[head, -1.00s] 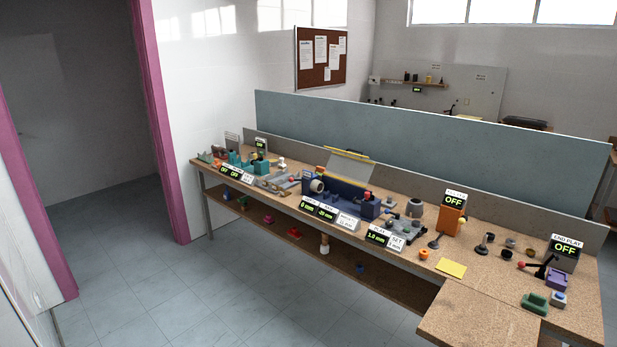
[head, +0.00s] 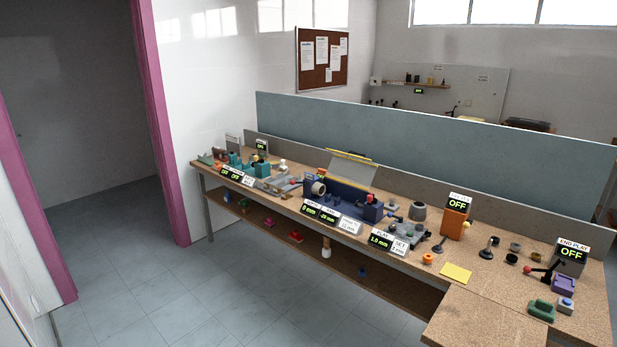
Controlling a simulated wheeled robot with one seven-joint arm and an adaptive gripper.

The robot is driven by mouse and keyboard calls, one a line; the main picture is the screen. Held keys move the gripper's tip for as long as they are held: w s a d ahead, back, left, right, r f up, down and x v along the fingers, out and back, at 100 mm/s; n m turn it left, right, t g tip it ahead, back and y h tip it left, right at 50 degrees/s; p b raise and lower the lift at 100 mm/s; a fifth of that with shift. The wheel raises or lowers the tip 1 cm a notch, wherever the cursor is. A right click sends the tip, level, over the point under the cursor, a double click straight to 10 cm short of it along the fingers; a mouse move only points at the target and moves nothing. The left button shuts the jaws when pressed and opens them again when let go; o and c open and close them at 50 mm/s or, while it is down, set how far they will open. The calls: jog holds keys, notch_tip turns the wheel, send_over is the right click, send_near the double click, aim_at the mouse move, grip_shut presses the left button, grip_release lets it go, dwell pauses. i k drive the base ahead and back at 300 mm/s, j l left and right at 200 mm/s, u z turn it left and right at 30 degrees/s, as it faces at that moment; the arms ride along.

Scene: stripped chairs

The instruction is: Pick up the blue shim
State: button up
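I cannot make out for certain which item is the blue shim. A small blue piece (head: 362,271) lies on the lower shelf under the middle of the long workbench (head: 470,281). Another small blue piece (head: 228,197) is at the left end of that shelf. Both are too small to tell their shape. A large dark blue fixture (head: 345,203) stands on the bench top. My gripper does not show in the head view.
The lower shelf (head: 394,285) also holds a red piece (head: 295,237) and a pink one (head: 269,222). The bench top is crowded with fixtures and display signs. Its front corner extension (head: 485,322) is bare. The tiled floor (head: 215,290) in front is clear.

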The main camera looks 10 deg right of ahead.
aim_at(311, 176)
jog(key=i+j, duration=0.2)
jog(key=i, duration=1.55)
jog(key=i+j+u, duration=0.15)
jog(key=i, duration=1.65)
jog(key=j, duration=0.1)
